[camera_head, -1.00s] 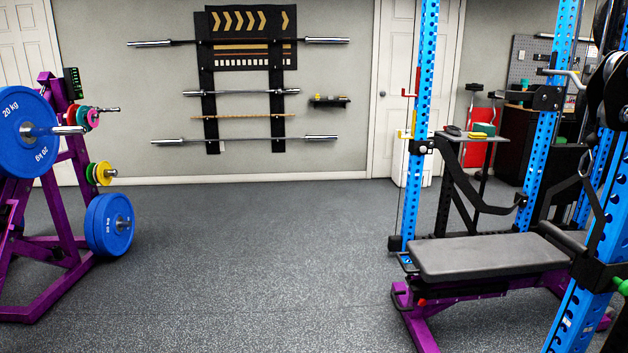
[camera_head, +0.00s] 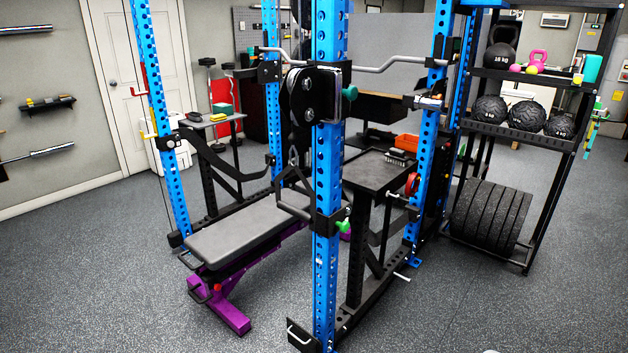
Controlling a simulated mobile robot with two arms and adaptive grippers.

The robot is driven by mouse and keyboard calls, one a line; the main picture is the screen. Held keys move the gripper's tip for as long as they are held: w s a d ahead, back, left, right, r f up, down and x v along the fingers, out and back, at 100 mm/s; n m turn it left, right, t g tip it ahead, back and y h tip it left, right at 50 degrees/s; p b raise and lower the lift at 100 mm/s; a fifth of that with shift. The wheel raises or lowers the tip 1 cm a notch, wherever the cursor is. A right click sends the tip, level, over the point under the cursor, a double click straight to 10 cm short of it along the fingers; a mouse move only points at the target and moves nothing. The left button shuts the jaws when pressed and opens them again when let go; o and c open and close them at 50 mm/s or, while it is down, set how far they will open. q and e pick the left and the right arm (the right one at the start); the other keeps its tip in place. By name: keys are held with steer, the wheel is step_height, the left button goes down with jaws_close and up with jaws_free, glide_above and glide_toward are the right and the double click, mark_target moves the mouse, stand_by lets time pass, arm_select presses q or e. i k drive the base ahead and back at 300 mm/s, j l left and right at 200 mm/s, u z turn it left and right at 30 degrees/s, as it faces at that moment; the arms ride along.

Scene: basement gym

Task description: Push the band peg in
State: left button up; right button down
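The blue power rack (camera_head: 326,170) stands in the middle of the head view. A short pale peg (camera_head: 402,276) sticks out low near the base of its right upright. Another light peg (camera_head: 397,195) sticks out higher on that side, near a red disc (camera_head: 412,184). I cannot tell which of these is the band peg, or how deep either one sits. A green knob (camera_head: 343,227) is on the front upright.
A purple-framed bench (camera_head: 245,230) stands inside the rack. A small black table (camera_head: 380,172) holds an orange bin. A black shelf (camera_head: 520,135) with balls and upright plates stands at the right. The floor in front and at the right is clear.

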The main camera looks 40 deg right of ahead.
mark_target(410, 281)
steer(key=l+z, duration=0.1)
steer(key=z, duration=0.25)
steer(key=l+z, duration=0.1)
steer(key=z, duration=0.6)
steer(key=i+l+z, duration=0.4)
steer(key=i+l, duration=0.15)
steer(key=l, duration=0.2)
steer(key=i+l+z, duration=0.4)
steer(key=i+l, duration=0.3)
steer(key=i, duration=0.15)
